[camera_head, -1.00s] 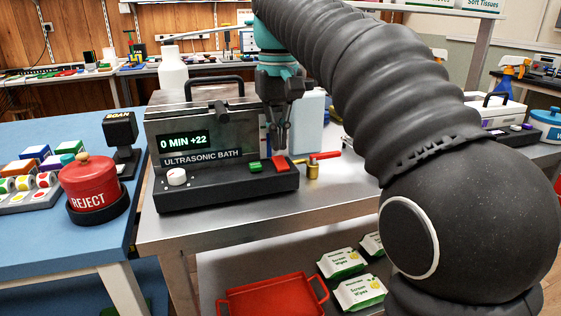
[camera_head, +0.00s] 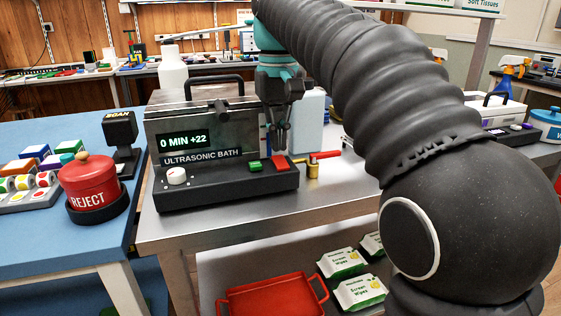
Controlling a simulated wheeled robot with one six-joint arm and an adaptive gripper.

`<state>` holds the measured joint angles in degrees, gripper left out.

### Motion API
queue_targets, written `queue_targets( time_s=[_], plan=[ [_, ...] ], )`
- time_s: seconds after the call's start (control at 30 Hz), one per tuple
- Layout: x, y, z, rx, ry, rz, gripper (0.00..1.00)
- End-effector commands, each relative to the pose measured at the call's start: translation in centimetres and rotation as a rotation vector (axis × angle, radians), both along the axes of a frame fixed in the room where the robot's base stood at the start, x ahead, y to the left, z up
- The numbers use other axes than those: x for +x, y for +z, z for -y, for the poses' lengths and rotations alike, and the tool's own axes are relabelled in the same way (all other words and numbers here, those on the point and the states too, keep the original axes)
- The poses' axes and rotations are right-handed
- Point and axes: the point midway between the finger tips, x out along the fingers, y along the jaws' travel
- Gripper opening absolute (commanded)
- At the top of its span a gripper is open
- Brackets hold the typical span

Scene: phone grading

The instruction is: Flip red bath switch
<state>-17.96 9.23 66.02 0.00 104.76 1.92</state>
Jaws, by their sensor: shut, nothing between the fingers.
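The ultrasonic bath (camera_head: 175,196) stands on the metal bench, its display reading "0 MIN +22". On its black front panel are a red switch (camera_head: 281,161), a green switch (camera_head: 254,166) and a white knob (camera_head: 177,176). My gripper (camera_head: 277,152) points down with its fingers together, empty, right above the red switch. The fingertips look at or very near the switch's back edge; I cannot tell whether they touch it. The red switch appears tilted.
A red-handled tool (camera_head: 325,155) and a small brass cylinder (camera_head: 313,171) lie right of the panel. A white bottle (camera_head: 173,75) and a pale blue container (camera_head: 308,125) stand near the bath.

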Motion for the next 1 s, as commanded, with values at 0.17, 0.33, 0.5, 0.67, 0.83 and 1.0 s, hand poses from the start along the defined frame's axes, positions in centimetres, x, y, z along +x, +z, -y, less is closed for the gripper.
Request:
queue_targets(
  time_s=[0.17,0.33,0.5,0.67,0.83,1.0],
  plan=[
    [0.0,-0.3,0.0,0.000,0.000,0.000,0.00],
    [0.0,-0.5,0.0,0.000,0.000,0.001,0.00],
    [0.0,-0.7,0.0,0.000,0.000,0.001,0.00],
    [0.0,-0.9,0.0,0.000,0.000,0.001,0.00],
    [0.0,-1.1,0.0,0.000,0.000,0.000,0.00],
    [0.0,-1.4,0.0,0.000,0.000,-0.001,0.00]
  ],
)
